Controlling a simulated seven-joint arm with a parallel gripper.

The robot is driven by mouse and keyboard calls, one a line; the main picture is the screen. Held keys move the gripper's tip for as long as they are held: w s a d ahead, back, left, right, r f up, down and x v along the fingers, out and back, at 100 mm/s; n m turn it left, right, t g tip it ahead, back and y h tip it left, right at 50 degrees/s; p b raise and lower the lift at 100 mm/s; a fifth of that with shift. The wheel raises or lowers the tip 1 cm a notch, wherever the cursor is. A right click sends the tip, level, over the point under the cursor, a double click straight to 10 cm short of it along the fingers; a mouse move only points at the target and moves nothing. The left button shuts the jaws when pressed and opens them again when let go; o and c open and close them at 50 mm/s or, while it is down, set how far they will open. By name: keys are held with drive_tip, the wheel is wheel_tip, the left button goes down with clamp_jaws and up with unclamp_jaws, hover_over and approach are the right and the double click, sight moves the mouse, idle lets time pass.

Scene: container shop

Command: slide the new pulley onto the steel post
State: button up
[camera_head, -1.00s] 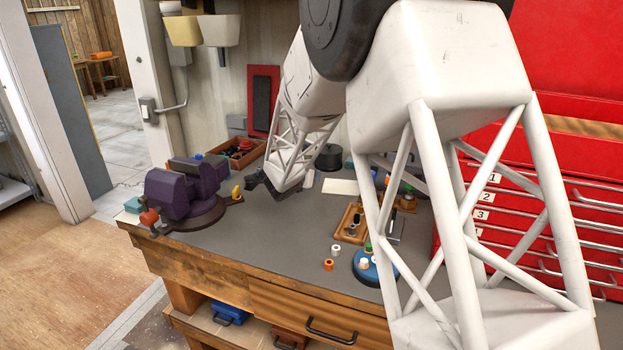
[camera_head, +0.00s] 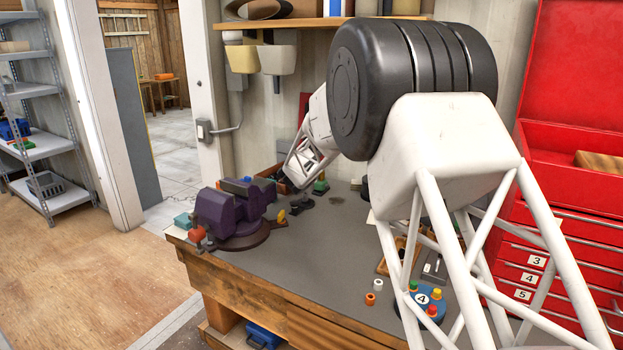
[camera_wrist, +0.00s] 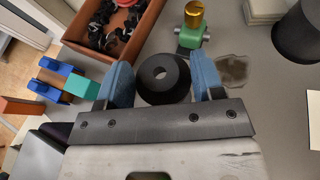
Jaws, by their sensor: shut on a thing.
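My gripper (camera_wrist: 163,72) has blue-padded fingers, shut on a black round pulley (camera_wrist: 153,92) with a hole in its middle. The pulley lies between the pads, its hole facing the wrist camera. Just beyond it in the wrist view stands a green block with a brass-coloured cylinder on top (camera_wrist: 194,15). The green block also shows in the head view (camera_head: 320,187). I cannot make out a bare steel post in either view. In the head view my arm hides part of the bench, and the pulley cannot be made out there.
A purple vise (camera_head: 232,212) stands at the bench's left. In the wrist view a brown box of dark parts (camera_wrist: 78,40) is at upper left, and a black cylinder (camera_wrist: 300,32) at upper right. A blue disc marked 4 (camera_head: 421,300) lies near the front. The bench's middle is clear.

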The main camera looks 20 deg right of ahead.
sight(305, 195)
idle(0.4)
drive_tip(key=shift+f, duration=2.05)
drive_tip(key=shift+f, duration=0.85)
idle(0.9)
drive_tip(key=o, duration=1.1)
drive_tip(key=shift+f, duration=0.1)
drive_tip(key=shift+o, duration=0.2)
drive_tip(key=shift+r, duration=3.5)
